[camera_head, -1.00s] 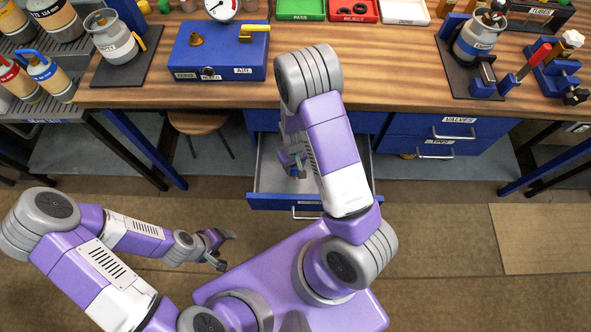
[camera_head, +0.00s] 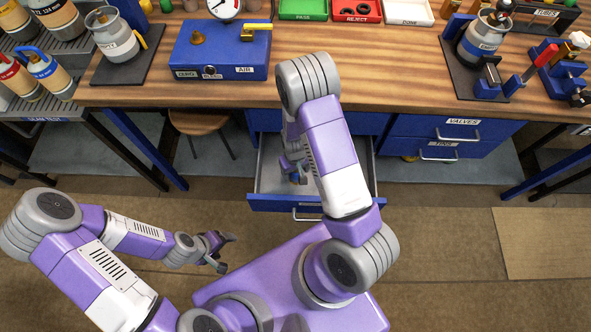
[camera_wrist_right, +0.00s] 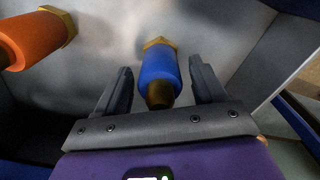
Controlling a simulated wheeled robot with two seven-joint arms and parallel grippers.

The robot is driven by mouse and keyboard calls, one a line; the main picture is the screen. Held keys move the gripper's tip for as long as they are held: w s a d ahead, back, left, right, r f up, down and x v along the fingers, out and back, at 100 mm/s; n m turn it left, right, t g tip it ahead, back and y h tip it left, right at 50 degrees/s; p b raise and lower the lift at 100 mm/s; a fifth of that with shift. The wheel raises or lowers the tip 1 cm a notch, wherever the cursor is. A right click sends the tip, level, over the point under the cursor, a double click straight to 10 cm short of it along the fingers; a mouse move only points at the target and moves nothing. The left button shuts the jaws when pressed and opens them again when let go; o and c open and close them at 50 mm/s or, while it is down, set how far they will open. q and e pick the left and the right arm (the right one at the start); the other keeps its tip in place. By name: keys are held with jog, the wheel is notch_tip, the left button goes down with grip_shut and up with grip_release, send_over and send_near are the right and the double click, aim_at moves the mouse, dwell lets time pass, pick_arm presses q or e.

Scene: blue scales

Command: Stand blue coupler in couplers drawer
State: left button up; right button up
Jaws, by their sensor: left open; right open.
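The blue coupler (camera_wrist_right: 158,72) has a blue sleeve, a brass hex end and a brass tip. It appears to stand upright on its hex end on the floor of the open drawer (camera_head: 272,172). My right gripper (camera_wrist_right: 162,88) is open, with one finger on each side of the coupler and a visible gap on both sides. In the head view the right gripper (camera_head: 294,170) is down inside the drawer, partly hidden by my arm. My left gripper (camera_head: 222,252) is open and empty, left of the drawer and outside it.
An orange coupler (camera_wrist_right: 22,38) with a brass hex end is in the drawer at the left. The drawer's side wall (camera_wrist_right: 285,45) is close on the right. A blue test box (camera_head: 220,52) is on the workbench (camera_head: 370,75) above. Closed drawers (camera_head: 455,130) are at the right.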

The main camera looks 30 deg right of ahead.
notch_tip(320, 180, up, 11)
jog(key=p, duration=0.4)
jog(key=shift+w, duration=0.1)
jog(key=shift+r, duration=0.7)
